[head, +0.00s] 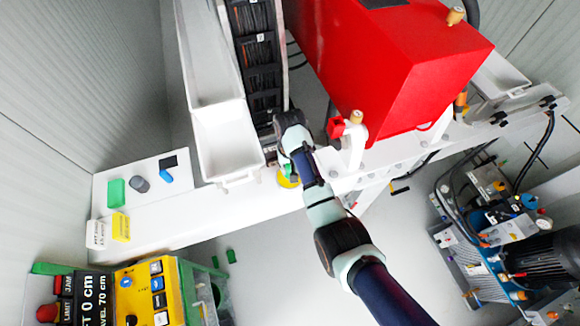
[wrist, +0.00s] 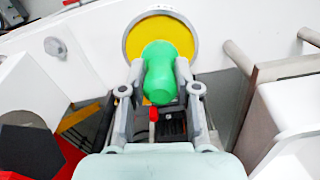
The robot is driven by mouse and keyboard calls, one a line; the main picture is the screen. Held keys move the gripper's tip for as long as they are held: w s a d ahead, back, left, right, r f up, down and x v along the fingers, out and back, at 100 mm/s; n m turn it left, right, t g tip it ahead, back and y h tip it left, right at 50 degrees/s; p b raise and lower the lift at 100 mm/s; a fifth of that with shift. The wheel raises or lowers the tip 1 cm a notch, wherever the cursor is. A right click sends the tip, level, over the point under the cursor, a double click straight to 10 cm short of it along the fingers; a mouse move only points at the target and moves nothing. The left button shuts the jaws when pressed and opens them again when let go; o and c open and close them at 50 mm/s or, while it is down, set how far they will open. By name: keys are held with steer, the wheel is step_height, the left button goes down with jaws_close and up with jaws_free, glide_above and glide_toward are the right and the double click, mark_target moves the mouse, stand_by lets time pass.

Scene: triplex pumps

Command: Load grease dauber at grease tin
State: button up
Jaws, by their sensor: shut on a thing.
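The grease tin (wrist: 188,34) is round, with yellow grease inside a grey rim, at the top middle of the wrist view. In the head view the tin (head: 287,182) shows only partly, yellow on the white bench beneath my arm. My gripper (wrist: 160,84) is shut on the green dauber (wrist: 160,68), with one finger on each side of it. The dauber overlaps the near part of the yellow grease in the picture. Its lower end is hidden, so I cannot tell whether it touches the grease. In the head view my arm mostly covers the gripper.
The white bench (head: 190,225) holds a white bin (head: 227,150) left of the tin. Further left are a green block (head: 116,193), a grey cylinder (head: 139,184) and a yellow block (head: 121,227). A large red housing (head: 400,70) stands close on the right.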

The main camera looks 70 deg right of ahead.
steer(key=shift+f, duration=0.6)
stand_by(1.6)
step_height(320, 180, up, 7)
steer(key=p, duration=0.6)
